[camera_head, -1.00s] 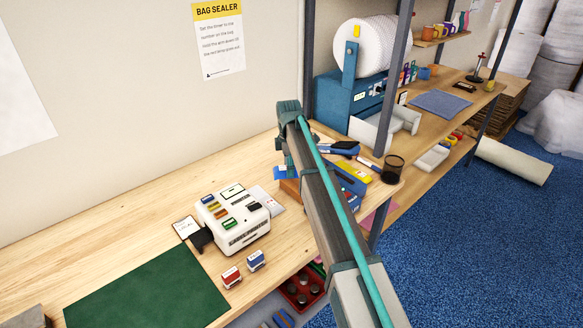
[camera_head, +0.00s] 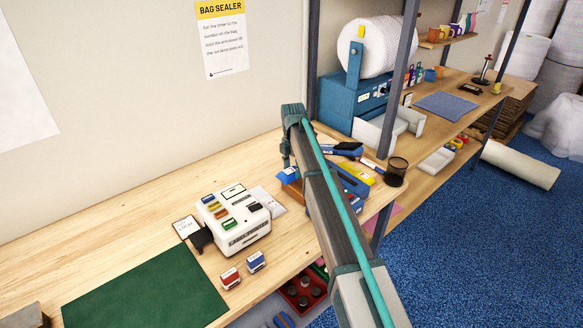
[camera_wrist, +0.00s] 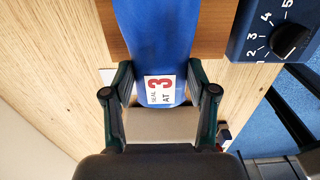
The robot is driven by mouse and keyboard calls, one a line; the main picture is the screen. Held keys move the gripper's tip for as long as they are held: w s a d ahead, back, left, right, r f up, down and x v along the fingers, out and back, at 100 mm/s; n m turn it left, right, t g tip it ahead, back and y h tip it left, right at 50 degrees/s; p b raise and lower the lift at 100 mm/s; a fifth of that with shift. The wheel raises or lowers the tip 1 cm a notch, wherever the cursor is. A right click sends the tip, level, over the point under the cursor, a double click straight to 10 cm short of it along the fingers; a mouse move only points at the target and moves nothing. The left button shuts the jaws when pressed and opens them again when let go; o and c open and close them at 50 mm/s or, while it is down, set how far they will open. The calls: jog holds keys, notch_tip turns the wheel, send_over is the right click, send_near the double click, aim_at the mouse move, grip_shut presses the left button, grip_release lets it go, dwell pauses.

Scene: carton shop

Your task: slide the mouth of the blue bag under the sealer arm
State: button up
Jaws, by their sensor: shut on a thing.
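The blue bag (camera_wrist: 155,35) shows in the wrist view, with a white label reading "SEAL AT 3". My gripper (camera_wrist: 160,95) is shut on the bag's near end; the rest runs away toward the top of the picture over a brown wooden surface (camera_wrist: 205,30). The blue sealer (camera_wrist: 240,45) with a numbered dial lies right of the bag. In the head view a bit of the bag (camera_head: 286,174) shows beside my gripper (camera_head: 289,160), and the sealer (camera_head: 352,183) is partly behind my arm. The bag's mouth and the sealer arm cannot be made out clearly.
A white machine with coloured labels (camera_head: 235,222) stands left of the bag, near a green mat (camera_head: 145,290). Red and blue stamps (camera_head: 243,268) are at the front edge. A dark cup (camera_head: 396,172) and a shelf post (camera_head: 395,85) are to the right.

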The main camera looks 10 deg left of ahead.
jog(key=shift+w+d+f+b, duration=0.1)
jog(key=shift+w+f+b, duration=0.05)
jog(key=shift+f, duration=0.3)
jog(key=shift+w+d+f+b, duration=0.1)
jog(key=shift+f+b, duration=0.05)
jog(key=shift+f, duration=0.3)
jog(key=shift+w+d+f, duration=0.3)
jog(key=shift+w+f, duration=0.05)
jog(key=shift+w, duration=0.05)
jog(key=shift+w+d+f+b, duration=0.2)
jog(key=shift+w+d+f, duration=0.05)
jog(key=shift+w+d, duration=0.7)
jog(key=shift+w+d+f+b, duration=0.2)
jog(key=shift+w+d, duration=0.6)
jog(key=shift+w, duration=0.15)
jog(key=shift+f, duration=0.15)
jog(key=o, duration=1.4)
jog(key=shift+r, duration=0.2)
